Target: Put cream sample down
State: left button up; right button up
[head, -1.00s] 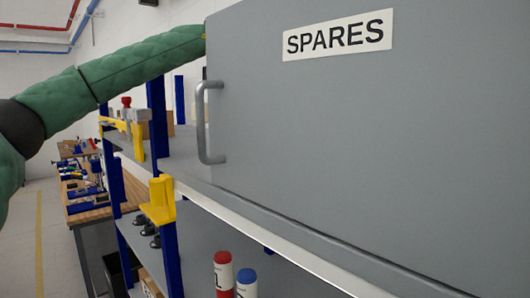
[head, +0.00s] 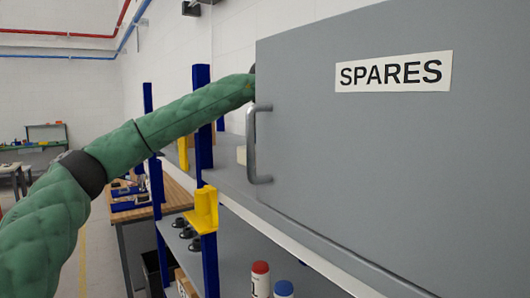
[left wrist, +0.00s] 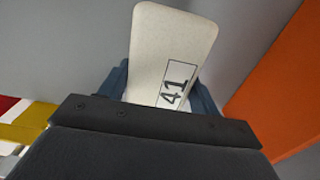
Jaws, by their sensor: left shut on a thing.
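In the left wrist view, the cream sample (left wrist: 160,45) is a pale slab with rounded corners and a label reading 41. My left gripper (left wrist: 163,88) is shut on it, with a blue finger on each side. Grey surfaces lie behind the sample; I cannot tell whether it touches any of them. In the head view, my green-sleeved left arm reaches behind the grey SPARES panel (head: 390,160), which hides the left gripper and the sample. My right gripper is in neither view.
The SPARES panel has a metal handle (head: 256,145) near my arm. An orange surface (left wrist: 285,85) is close on the right in the left wrist view. Blue posts, a yellow bracket (head: 201,208) and red-capped (head: 260,280) and blue-capped (head: 284,289) containers stand below.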

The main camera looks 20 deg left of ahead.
pick_arm(q)
jog(key=shift+w+f, duration=0.1)
jog(key=shift+f, duration=0.6)
jog(key=shift+a+f, duration=0.1)
jog(key=shift+f, duration=0.1)
jog(key=shift+s, duration=0.2)
jog(key=shift+w, duration=0.1)
jog(key=shift+f, duration=0.2)
jog(key=o, duration=1)
jog(key=shift+r, duration=0.1)
jog(key=shift+c, duration=0.2)
jog(key=shift+r, duration=0.15)
